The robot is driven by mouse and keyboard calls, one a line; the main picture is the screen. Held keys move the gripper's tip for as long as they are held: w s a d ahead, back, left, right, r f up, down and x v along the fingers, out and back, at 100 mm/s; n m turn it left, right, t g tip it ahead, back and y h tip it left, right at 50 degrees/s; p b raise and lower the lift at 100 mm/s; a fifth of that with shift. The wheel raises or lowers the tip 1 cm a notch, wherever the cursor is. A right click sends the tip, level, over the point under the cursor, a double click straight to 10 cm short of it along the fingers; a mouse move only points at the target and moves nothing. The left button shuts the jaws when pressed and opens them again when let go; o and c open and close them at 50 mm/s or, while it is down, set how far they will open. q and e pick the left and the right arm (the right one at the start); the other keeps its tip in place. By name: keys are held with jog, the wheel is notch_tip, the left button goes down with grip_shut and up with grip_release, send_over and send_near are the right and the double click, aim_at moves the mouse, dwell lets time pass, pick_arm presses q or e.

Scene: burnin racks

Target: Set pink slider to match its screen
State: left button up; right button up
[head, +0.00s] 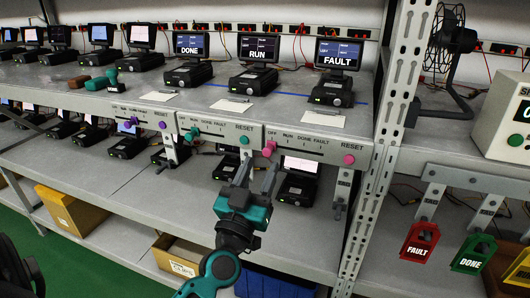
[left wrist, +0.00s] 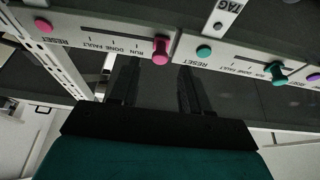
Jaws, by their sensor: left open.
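The pink slider (head: 269,148) is a knob on the front shelf-edge panel, at the OFF end of its OFF, RUN, DONE, FAULT scale. Above that panel, the screen (head: 338,54) at the right reads FAULT. A round pink RESET button (head: 349,160) sits at the panel's right end. My left gripper (head: 257,174) is open and empty, just below the pink slider, fingers pointing up at the panel. In the left wrist view the panel appears upside down, with the pink slider (left wrist: 160,50) ahead between the fingertips (left wrist: 155,75); contact cannot be told. My right gripper is not in view.
A teal slider (head: 193,133) and teal RESET button (head: 244,141) sit on the panel to the left. Neighbouring screens read RUN (head: 258,49) and DONE (head: 190,46). Hanging tags and a metal rack post (head: 394,110) stand close to the right. Devices fill the lower shelf.

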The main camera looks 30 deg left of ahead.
aim_at(266, 154)
pick_arm(q)
jog(key=shift+x, duration=2)
grip_shut()
